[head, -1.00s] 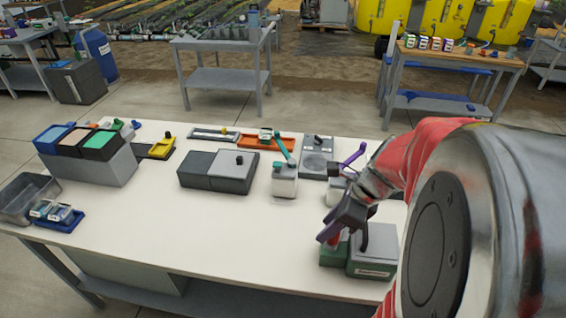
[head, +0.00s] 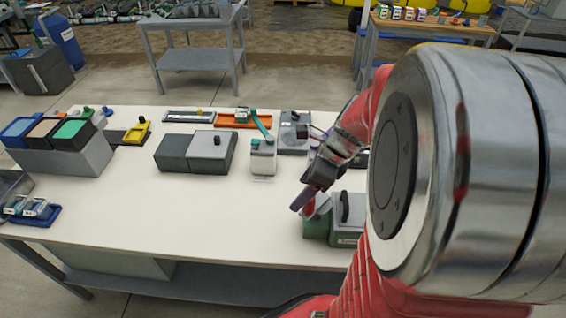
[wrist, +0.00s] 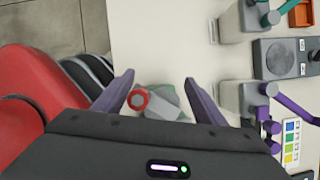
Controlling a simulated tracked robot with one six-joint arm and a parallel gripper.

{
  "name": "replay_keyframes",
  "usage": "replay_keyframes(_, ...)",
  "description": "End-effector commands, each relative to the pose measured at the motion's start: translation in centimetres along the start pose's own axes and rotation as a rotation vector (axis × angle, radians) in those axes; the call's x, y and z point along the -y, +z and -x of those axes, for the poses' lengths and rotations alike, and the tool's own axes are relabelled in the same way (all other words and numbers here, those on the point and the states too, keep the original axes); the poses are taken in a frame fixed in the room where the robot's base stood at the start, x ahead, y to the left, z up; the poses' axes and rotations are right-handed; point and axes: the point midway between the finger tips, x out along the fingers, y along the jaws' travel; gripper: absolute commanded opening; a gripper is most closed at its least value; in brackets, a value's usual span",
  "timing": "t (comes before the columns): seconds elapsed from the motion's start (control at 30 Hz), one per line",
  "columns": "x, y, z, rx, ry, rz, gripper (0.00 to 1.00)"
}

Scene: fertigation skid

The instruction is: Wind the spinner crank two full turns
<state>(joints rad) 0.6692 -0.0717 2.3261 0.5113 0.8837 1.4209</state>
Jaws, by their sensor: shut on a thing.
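The spinner (head: 316,229) is a small green unit at the front right of the white table, beside a green-grey box with a dark handle (head: 347,212). A red crank knob (head: 309,207) stands up at its top, by a pale green rounded part. The fingers hide part of the crank in the head view.
A white unit with a teal lever (head: 263,157) stands left of the spinner, and a grey plate (head: 294,146) lies behind it. A purple-levered unit (wrist: 258,105) is close to my gripper. Bare tabletop (head: 200,215) lies left of the spinner.

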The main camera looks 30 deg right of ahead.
Motion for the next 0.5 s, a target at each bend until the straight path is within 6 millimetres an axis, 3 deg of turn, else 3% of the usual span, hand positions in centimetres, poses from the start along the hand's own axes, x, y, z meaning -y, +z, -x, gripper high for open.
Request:
replay_keyframes(0.33,0.7,0.0,0.2,-0.002,-0.014,0.004,0.54)
replay_keyframes(0.5,1.6,0.0,0.2,-0.003,-0.014,0.004,0.65)
